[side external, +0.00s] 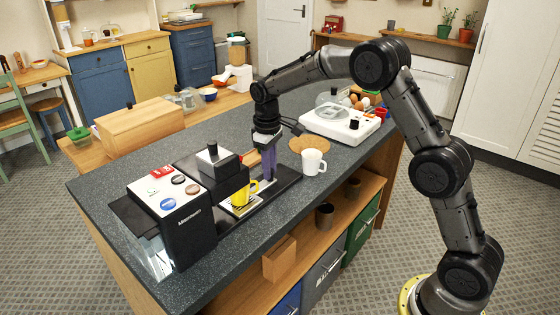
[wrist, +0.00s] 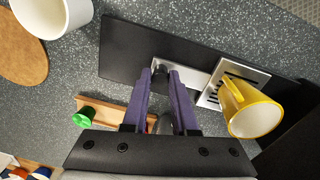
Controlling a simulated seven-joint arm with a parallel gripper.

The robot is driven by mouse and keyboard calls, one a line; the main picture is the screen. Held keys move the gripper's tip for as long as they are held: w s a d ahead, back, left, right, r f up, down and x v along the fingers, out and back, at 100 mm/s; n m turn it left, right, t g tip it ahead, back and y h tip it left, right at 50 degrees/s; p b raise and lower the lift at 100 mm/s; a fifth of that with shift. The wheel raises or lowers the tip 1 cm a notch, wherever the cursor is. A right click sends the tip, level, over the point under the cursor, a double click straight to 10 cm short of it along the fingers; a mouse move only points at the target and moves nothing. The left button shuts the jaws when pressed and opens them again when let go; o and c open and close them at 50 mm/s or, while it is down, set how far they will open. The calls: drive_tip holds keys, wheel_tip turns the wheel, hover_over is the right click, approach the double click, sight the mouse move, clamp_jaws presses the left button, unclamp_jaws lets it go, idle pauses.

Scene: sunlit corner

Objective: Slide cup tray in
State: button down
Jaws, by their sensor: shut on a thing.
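The coffee machine (side external: 172,218) stands at the near left of the counter. Its cup tray (side external: 232,211), a silver plate with dark slots, sticks out over a black base and also shows in the wrist view (wrist: 209,97). A yellow cup (side external: 239,196) stands on the tray and also shows in the wrist view (wrist: 252,118). My gripper (side external: 269,178) points down at the tray's outer end. In the wrist view its purple fingers (wrist: 161,74) are closed around a small dark handle piece on the tray's silver strip. The fingers partly hide that handle.
A white mug (side external: 313,162) and a cork mat (side external: 309,144) lie just right of my gripper. A white appliance (side external: 340,122) stands farther back. A wooden holder with a green-topped item (wrist: 84,116) lies beside the black base (wrist: 122,50). The counter's front edge is close.

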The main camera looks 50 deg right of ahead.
sight(253, 191)
drive_tip(key=a, duration=0.6)
drive_tip(key=shift+a+r, duration=0.1)
drive_tip(key=shift+a, duration=0.25)
drive_tip(key=c, duration=0.7)
unclamp_jaws()
wheel_tip(253, 191, up, 14)
drive_tip(key=shift+a, duration=0.35)
